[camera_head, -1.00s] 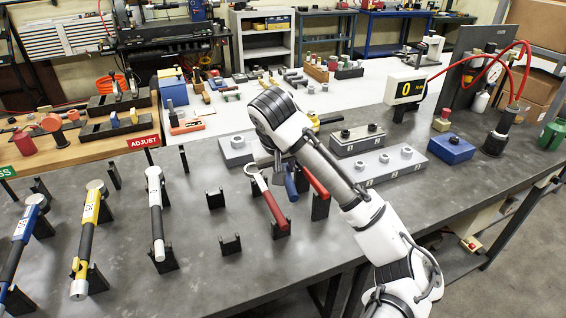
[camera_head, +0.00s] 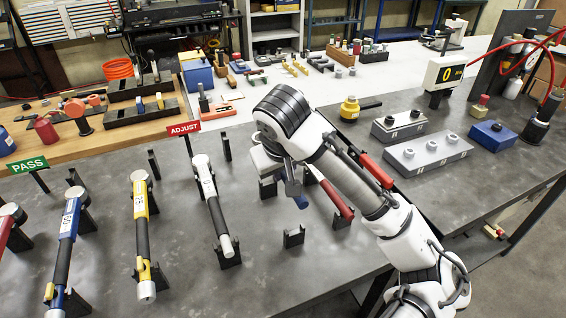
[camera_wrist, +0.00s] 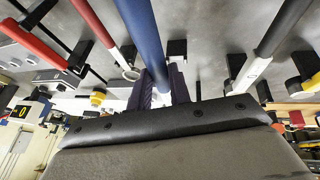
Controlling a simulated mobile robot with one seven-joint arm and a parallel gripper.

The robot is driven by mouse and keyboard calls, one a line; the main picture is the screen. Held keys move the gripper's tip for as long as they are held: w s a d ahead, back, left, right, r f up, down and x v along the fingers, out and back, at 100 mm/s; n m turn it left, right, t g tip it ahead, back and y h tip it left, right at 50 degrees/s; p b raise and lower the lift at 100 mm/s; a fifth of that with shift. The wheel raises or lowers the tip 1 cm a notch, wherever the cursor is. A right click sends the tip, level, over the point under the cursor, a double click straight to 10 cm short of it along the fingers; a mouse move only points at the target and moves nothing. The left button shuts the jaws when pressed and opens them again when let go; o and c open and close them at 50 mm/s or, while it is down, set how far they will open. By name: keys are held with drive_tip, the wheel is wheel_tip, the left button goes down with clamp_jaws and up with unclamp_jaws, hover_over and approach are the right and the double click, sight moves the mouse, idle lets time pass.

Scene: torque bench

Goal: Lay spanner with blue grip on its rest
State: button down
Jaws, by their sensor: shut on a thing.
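My gripper (camera_wrist: 160,88) is shut on the spanner with blue grip (camera_wrist: 140,30); in the wrist view its fingers close around the blue handle. In the head view the blue grip (camera_head: 293,190) sticks out below my wrist, held above the bench, tilted down; its other end is hidden behind my arm. An empty rest of two black forks stands close by, the near fork (camera_head: 293,238) in front of the grip and the far fork (camera_head: 268,188) beside it to the left. The spanner appears apart from both forks.
A white spanner (camera_head: 211,195) lies on its rest to the left, with yellow (camera_head: 141,225) and blue (camera_head: 67,240) ones beyond. A red-handled spanner (camera_head: 337,198) lies close to the right. Grey blocks (camera_head: 428,153) stand further right. Bare bench lies in front.

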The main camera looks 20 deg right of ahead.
drive_tip(key=shift+a, duration=0.35)
drive_tip(key=shift+f, duration=0.15)
wheel_tip(320, 180, down, 7)
drive_tip(key=b, duration=0.6)
drive_tip(key=shift+f+b, duration=0.4)
drive_tip(key=shift+f, duration=0.1)
drive_tip(key=shift+f+b, duration=0.5)
drive_tip(key=shift+f, duration=0.2)
drive_tip(key=c, duration=1.2)
unclamp_jaws()
